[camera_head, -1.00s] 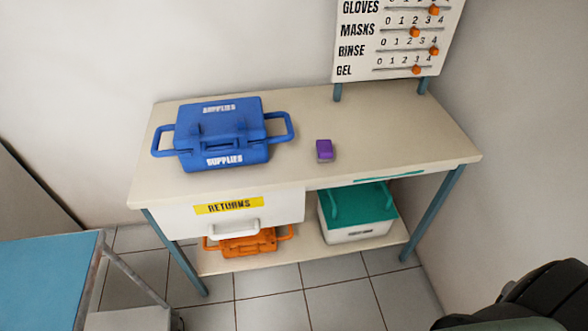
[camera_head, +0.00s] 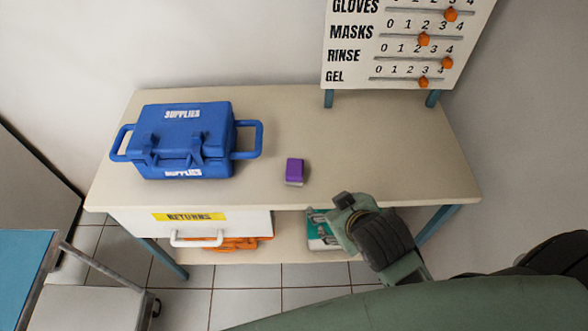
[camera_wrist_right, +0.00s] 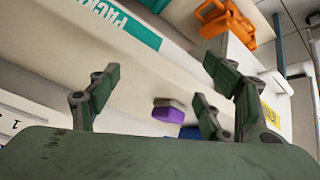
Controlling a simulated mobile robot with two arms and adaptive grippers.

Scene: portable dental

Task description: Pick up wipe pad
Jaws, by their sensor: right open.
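The wipe pad, a small purple block with a pale grey base (camera_head: 294,172), lies on the beige tabletop to the right of the blue supplies case. In the right wrist view the pad (camera_wrist_right: 168,110) shows beyond the gap between the fingers, nearer the right-hand ones. My right gripper (camera_head: 335,216) is at the table's front edge, in front and to the right of the pad. Its fingers (camera_wrist_right: 160,88) are spread and empty, apart from the pad. My left gripper is not in view.
A blue supplies case (camera_head: 184,140) stands on the table's left (camera_head: 400,140). A slider board (camera_head: 395,45) stands at the back right. Below are a returns drawer (camera_head: 130,222), an orange case (camera_head: 235,243) and a teal-and-white box (camera_head: 322,232). The tabletop around the pad is clear.

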